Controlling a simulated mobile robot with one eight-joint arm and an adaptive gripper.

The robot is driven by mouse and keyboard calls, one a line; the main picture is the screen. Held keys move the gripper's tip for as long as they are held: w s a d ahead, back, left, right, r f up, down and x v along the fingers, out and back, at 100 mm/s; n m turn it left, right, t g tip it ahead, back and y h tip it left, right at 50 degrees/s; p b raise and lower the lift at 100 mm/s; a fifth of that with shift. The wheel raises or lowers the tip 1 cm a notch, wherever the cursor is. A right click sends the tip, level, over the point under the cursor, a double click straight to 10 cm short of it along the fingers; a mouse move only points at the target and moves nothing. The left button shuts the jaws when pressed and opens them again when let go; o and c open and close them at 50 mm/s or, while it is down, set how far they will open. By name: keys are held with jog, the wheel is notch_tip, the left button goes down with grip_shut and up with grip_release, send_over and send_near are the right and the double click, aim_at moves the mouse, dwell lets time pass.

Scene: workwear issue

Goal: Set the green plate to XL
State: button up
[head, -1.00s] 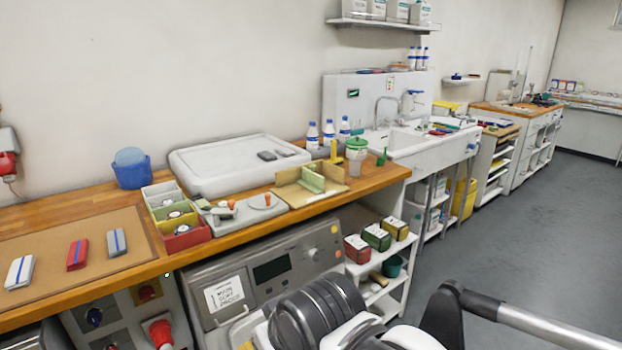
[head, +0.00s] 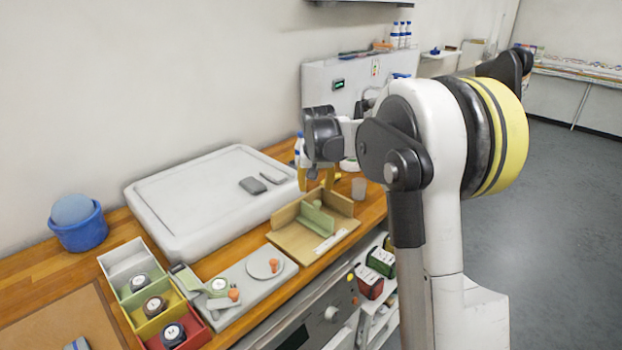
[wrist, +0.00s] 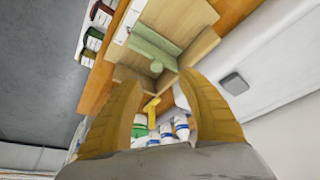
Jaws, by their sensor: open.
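The green plate (head: 317,219) stands upright on a light wooden board (head: 290,240) with raised wooden walls behind it. A white strip (head: 330,241) lies on the board by the plate's front; its markings are too small to read. In the wrist view the green plate (wrist: 152,42) has a round green knob (wrist: 156,67) on its near side. My gripper (head: 314,185) hangs above the back of the board. In the wrist view my gripper (wrist: 163,88) has its yellow fingers wide apart with nothing held. The plate is beyond the fingertips, apart from them.
A large white lidded case (head: 200,200) lies left of the board. A grey panel (head: 245,285) with knobs and bins (head: 150,300) of labelled rolls are in front. White bottles with blue caps (wrist: 182,127) and a yellow upright item (wrist: 151,110) stand close behind the board.

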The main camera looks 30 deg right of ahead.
aim_at(317, 202)
jog(key=b+x, duration=0.1)
jog(key=x, duration=0.3)
jog(key=d+b+x, duration=0.1)
jog(key=x, duration=0.7)
jog(key=shift+w+d+r+b, duration=0.25)
jog(key=shift+w+r+b, duration=0.1)
jog(key=shift+b, duration=0.05)
jog(key=shift+c, duration=0.5)
grip_shut()
